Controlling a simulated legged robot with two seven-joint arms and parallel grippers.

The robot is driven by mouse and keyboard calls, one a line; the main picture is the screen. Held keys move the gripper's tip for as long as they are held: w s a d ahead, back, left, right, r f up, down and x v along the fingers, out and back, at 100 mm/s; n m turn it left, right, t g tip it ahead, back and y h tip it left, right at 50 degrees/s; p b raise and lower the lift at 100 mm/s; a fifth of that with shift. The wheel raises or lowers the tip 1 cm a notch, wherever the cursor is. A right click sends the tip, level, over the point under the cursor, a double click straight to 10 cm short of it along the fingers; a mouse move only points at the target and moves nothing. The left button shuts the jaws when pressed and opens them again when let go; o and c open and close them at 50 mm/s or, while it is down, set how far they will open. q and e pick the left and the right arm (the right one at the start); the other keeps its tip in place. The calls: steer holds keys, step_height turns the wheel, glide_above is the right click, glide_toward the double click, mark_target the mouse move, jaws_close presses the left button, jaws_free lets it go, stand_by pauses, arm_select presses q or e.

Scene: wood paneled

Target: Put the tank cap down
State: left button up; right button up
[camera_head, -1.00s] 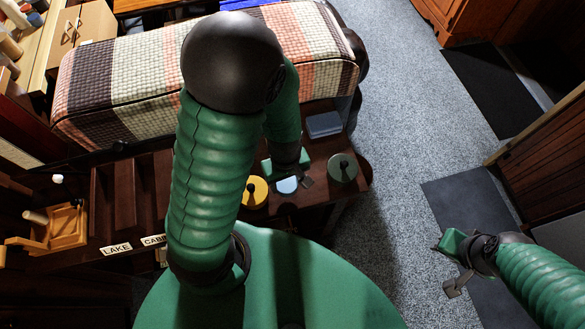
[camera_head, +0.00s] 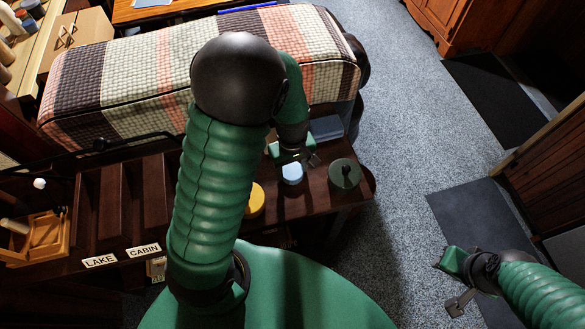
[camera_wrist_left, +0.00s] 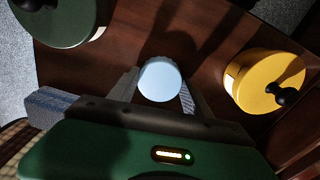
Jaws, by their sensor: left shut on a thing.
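The tank cap, a small round pale-blue cap (camera_head: 292,174), is at my left gripper (camera_head: 292,162) over the dark wooden surface (camera_head: 318,200). In the left wrist view the cap (camera_wrist_left: 160,79) sits between the two fingers of the left gripper (camera_wrist_left: 160,88), which is shut on it. Whether the cap touches the wood is unclear, though a dark shadow lies beyond it.
A yellow round lidded container (camera_wrist_left: 265,82) and a dark green one (camera_wrist_left: 62,20) flank the cap. A blue-grey box (camera_head: 326,128) lies behind. A plaid-covered bench (camera_head: 130,80) stands beyond. Bare wood lies between the containers.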

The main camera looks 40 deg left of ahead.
mark_target(292, 170)
arm_select(q)
steer(key=shift+f, duration=0.2)
steer(key=o, duration=1.7)
steer(key=shift+a+f, duration=0.1)
steer(key=shift+a, duration=0.1)
steer(key=shift+d, duration=0.1)
steer(key=shift+r, duration=0.25)
step_height(292, 170, up, 12)
steer(key=p, duration=0.4)
steer(key=s+d+m+t, duration=0.1)
steer(key=m, duration=0.2)
steer(key=s+d+m, duration=0.2)
steer(key=m, duration=0.2)
steer(key=s+d+f+m+t, duration=0.1)
steer(key=d+m, duration=0.1)
steer(key=m, duration=0.2)
steer(key=shift+s+d+f+t, duration=0.1)
steer(key=shift+s+d+t, duration=0.05)
steer(key=shift+s+t, duration=0.2)
